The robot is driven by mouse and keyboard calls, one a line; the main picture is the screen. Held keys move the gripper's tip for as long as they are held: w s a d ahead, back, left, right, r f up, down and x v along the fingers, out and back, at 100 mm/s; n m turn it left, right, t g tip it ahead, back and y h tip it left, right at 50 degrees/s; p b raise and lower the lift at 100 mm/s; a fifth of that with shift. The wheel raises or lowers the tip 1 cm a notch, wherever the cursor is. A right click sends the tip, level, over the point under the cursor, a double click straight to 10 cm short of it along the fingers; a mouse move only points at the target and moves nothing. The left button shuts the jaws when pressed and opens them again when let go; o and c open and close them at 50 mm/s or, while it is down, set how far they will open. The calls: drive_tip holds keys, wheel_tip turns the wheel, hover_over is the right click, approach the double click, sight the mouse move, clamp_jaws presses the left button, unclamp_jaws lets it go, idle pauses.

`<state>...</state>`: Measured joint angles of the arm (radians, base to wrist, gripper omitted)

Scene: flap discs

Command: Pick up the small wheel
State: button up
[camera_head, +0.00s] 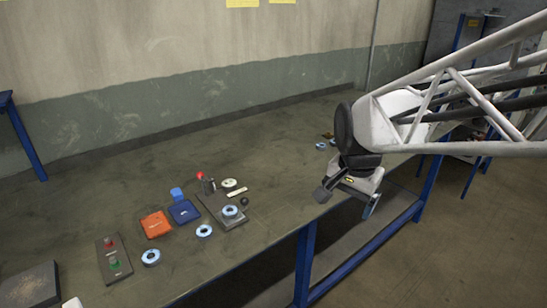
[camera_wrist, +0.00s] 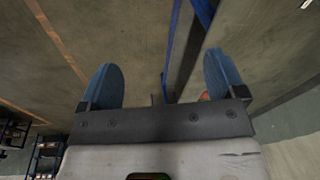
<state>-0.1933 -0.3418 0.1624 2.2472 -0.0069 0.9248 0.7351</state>
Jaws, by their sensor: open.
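In the head view several small blue-and-white wheels lie on the bench. One wheel (camera_head: 151,257) lies nearest the front, and another wheel (camera_head: 204,230) lies to its right. A third wheel (camera_head: 230,211) sits on a dark plate. More small wheels (camera_head: 321,146) lie at the bench's far right. I cannot tell which is the small wheel meant. My gripper (camera_head: 369,207) hangs beyond the bench's front edge, right of the main group and touching none of the wheels. In the wrist view my gripper (camera_wrist: 165,85) shows two blue fingers wide apart with nothing between them.
The dark plate (camera_head: 238,222) lies near an orange box (camera_head: 155,224), a blue box (camera_head: 184,211) and a button panel (camera_head: 114,259). A dark block (camera_head: 30,287) is at the front left. The bench (camera_head: 270,150) is clear toward the wall.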

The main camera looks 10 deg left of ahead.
drive_tip(key=w+a+f+m, duration=0.2)
drive_tip(key=w+a+m, duration=0.1)
drive_tip(key=w+a, duration=0.4)
drive_tip(key=m+g, duration=0.2)
drive_tip(key=m, duration=0.6)
hover_over(230, 208)
wheel_tip(230, 208, down, 14)
drive_tip(key=shift+s, duration=0.35)
drive_tip(key=shift+d, duration=0.1)
drive_tip(key=shift+f, duration=1.25)
drive_tip(key=shift+f, duration=0.1)
drive_tip(key=shift+s+f, duration=0.15)
drive_tip(key=shift+f, duration=2.4)
